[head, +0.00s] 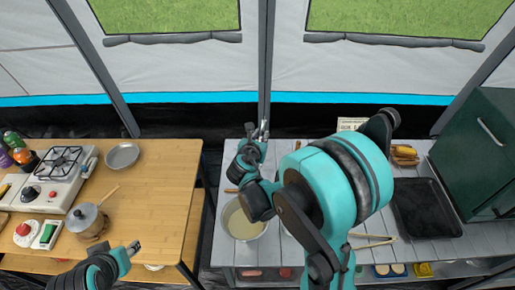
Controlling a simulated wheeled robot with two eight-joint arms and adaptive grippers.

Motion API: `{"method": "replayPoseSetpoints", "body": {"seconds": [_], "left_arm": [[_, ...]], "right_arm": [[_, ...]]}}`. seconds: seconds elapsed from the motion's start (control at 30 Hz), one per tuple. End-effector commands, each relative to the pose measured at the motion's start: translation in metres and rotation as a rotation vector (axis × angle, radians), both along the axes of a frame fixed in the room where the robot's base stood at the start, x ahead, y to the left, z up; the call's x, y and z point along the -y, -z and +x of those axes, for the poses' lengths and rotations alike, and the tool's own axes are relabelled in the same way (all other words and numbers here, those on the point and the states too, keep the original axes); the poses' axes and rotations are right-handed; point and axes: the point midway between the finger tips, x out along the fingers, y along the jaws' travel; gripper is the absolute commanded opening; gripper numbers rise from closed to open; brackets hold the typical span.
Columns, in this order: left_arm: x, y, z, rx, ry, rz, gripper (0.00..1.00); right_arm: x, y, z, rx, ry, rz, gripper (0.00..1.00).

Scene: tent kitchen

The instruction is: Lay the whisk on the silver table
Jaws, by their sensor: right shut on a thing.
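The silver table (217,222) is the grey slatted table on the right. My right gripper (262,131) is over its far left part, near the back edge. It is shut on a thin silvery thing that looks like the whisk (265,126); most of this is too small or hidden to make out. I cannot tell whether it touches the table. My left gripper (134,248) is low over the front of the wooden table; its finger gap is unclear.
On the silver table are a pale bowl (243,222), tongs (372,240), a black tray (425,207) and a green box (482,150). My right arm covers its middle.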

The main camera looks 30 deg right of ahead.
Motion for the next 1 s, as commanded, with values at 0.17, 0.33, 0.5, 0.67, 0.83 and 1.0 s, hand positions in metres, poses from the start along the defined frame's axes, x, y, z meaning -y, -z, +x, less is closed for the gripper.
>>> {"method": "replayPoseSetpoints", "body": {"seconds": [0.17, 0.33, 0.5, 0.67, 0.83, 1.0], "left_arm": [[0.000, 0.006, 0.000, 0.000, 0.000, 0.000, 0.40], [0.000, 0.015, 0.000, 0.000, 0.000, 0.000, 0.40], [0.000, 0.028, 0.000, 0.000, 0.000, 0.000, 0.40], [0.000, 0.026, 0.000, 0.000, 0.000, 0.000, 0.40], [0.000, 0.028, 0.000, 0.000, 0.000, 0.000, 0.40], [0.000, 0.029, 0.000, 0.000, 0.000, 0.000, 0.40]], "right_arm": [[-0.002, 0.010, 0.017, 0.000, 0.000, 0.000, 0.00], [-0.003, 0.026, 0.018, 0.000, 0.000, 0.000, 0.00], [-0.003, 0.051, 0.018, 0.000, -0.001, 0.000, 0.00], [-0.003, 0.050, 0.017, 0.000, -0.001, 0.000, 0.00], [-0.003, 0.052, 0.017, 0.000, 0.000, 0.000, 0.00], [-0.003, 0.053, 0.017, 0.000, 0.000, 0.000, 0.37]]}}
